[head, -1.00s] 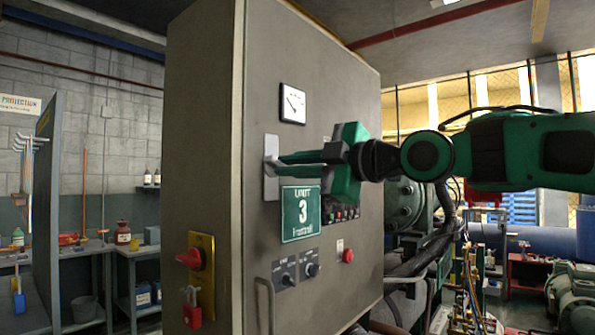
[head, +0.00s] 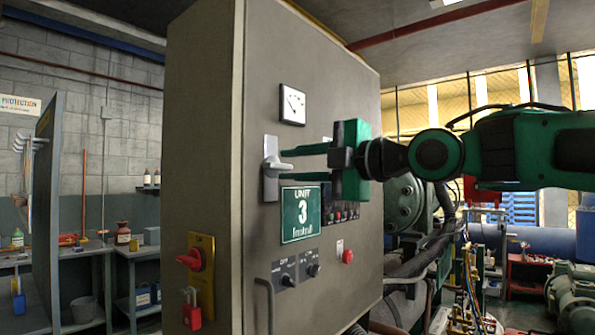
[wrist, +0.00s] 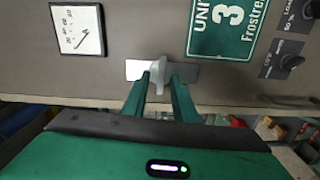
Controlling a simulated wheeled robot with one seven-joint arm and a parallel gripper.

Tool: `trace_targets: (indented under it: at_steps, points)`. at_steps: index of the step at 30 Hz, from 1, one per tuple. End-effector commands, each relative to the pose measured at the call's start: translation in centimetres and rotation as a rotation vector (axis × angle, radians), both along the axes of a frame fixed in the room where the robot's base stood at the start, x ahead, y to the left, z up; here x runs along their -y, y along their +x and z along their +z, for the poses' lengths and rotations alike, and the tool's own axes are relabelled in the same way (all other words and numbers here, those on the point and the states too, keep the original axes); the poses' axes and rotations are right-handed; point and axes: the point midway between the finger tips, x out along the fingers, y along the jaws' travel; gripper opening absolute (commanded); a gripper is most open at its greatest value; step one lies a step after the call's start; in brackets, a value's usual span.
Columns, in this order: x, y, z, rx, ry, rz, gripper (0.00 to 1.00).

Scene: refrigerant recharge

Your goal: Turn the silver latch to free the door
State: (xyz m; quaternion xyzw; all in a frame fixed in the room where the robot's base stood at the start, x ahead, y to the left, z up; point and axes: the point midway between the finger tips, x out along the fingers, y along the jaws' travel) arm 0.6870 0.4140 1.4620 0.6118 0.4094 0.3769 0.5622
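The silver latch (head: 271,170) is on the face of a tall grey cabinet (head: 320,90), left of the green Unit 3 sign. It has an upright plate with a handle that looks crosswise to it. In the wrist view the latch (wrist: 158,70) lies just beyond my fingertips. My gripper (head: 303,163) is open, with its two green fingers apart, one above the other in the head view. It is just right of the latch handle and looks empty. The wrist view shows the handle in line with the gap between the fingers (wrist: 160,90). Whether a fingertip touches it, I cannot tell.
The Unit 3 sign (head: 301,213) is close below my fingers. A gauge (head: 292,104) is above, and knobs (head: 297,270) and a red button (head: 347,256) are below. A red switch with a padlock (head: 191,312) is on the cabinet's side. Pipes and machinery stand at right.

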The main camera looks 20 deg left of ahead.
Motion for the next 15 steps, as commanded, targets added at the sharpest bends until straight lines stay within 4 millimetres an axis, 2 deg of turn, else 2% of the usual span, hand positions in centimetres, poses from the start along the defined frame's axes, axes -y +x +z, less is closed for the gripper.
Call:
trace_targets:
  at_steps: [15]
  points:
    - [4.2, -1.6, -0.1, -0.002, 0.000, -0.004, 0.26]
